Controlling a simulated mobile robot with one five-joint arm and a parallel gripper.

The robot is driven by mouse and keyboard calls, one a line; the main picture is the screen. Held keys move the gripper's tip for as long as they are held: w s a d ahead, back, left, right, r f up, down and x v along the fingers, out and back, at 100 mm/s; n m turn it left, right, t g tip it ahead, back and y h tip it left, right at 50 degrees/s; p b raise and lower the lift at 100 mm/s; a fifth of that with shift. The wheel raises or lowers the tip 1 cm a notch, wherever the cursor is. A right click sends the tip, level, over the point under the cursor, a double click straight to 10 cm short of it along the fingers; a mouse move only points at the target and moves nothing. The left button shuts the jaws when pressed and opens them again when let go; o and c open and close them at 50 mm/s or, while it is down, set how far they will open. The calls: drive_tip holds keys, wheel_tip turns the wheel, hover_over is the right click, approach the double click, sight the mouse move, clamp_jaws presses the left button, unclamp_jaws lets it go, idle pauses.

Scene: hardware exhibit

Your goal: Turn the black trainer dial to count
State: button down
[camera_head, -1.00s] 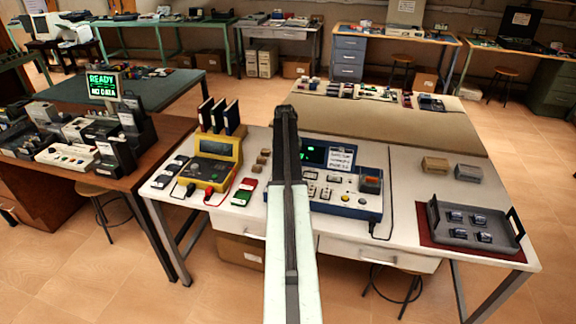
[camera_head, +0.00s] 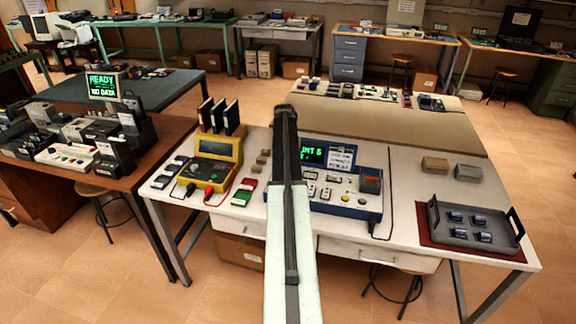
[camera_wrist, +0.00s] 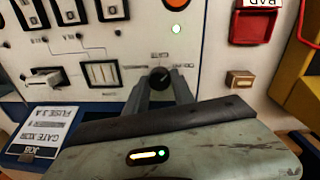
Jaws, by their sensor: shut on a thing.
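The trainer (camera_head: 345,203) is a white panel in a blue case on the white bench, partly hidden behind my arm. Its display (camera_head: 313,154) shows green text, with "UNT 6" readable and the left part covered. In the wrist view the panel appears inverted. The black dial (camera_wrist: 160,74) sits between the fingertips of my gripper (camera_wrist: 163,81), which is shut on it. The small labels around the dial are too blurred to read. The head view hides the dial and fingertips behind my arm.
A yellow meter (camera_head: 213,163) with leads stands left of the trainer. A grey tray (camera_head: 470,230) lies to the right. In the wrist view, a red box (camera_wrist: 254,25) and a tan block (camera_wrist: 240,79) are beside the panel. A paper card (camera_wrist: 38,133) is near the case.

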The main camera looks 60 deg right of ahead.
drive_tip(key=c, duration=1.1)
unclamp_jaws()
drive_tip(key=shift+a, duration=0.1)
drive_tip(key=shift+o, duration=0.2)
wheel_tip(320, 180, up, 8)
drive_tip(key=p, duration=0.8)
drive_tip(key=shift+w, duration=0.15)
drive_tip(key=shift+f, duration=0.1)
